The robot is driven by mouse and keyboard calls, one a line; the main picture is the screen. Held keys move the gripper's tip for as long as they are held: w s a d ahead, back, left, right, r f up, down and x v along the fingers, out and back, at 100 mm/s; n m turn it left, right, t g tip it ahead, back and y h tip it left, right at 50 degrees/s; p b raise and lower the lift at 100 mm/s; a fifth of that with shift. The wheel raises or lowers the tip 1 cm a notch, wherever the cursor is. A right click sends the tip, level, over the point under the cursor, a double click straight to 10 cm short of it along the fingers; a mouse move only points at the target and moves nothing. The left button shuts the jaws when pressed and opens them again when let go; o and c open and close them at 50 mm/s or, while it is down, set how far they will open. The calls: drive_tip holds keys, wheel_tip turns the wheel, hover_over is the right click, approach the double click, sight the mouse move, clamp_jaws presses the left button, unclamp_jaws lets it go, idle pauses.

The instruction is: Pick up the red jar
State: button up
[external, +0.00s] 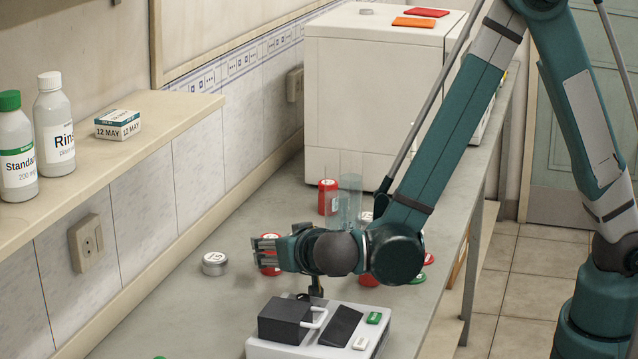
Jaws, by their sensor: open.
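Several red things stand on the grey bench, and I cannot tell which one the task means. A tall red jar (327,197) with a pale label stands upright at the back, beside a clear beaker. Another red piece (269,269) with a white mark on top is partly hidden behind my gripper (256,250). A third red piece (368,281) shows just below my arm, mostly covered by it. My gripper is open, fingers toward the left of the picture, low over the bench. Nothing shows held between the fingers, though the view between them is partly blocked.
A silver tin (215,264) stands left of my gripper. A white device (290,349) with a black block stands in front. A clear beaker (349,202) and a white cabinet (372,100) are behind. A wall shelf (150,150) holds bottles. The bench's front left is mostly clear.

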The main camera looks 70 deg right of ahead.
sight(268, 271)
drive_tip(key=shift+f, duration=0.5)
drive_tip(key=shift+w+d+f, duration=0.2)
drive_tip(key=shift+f, duration=0.05)
drive_tip(key=shift+b+x, duration=0.7)
drive_tip(key=shift+x, duration=1.5)
drive_tip(key=shift+c, duration=0.6)
drive_tip(key=c, duration=0.8)
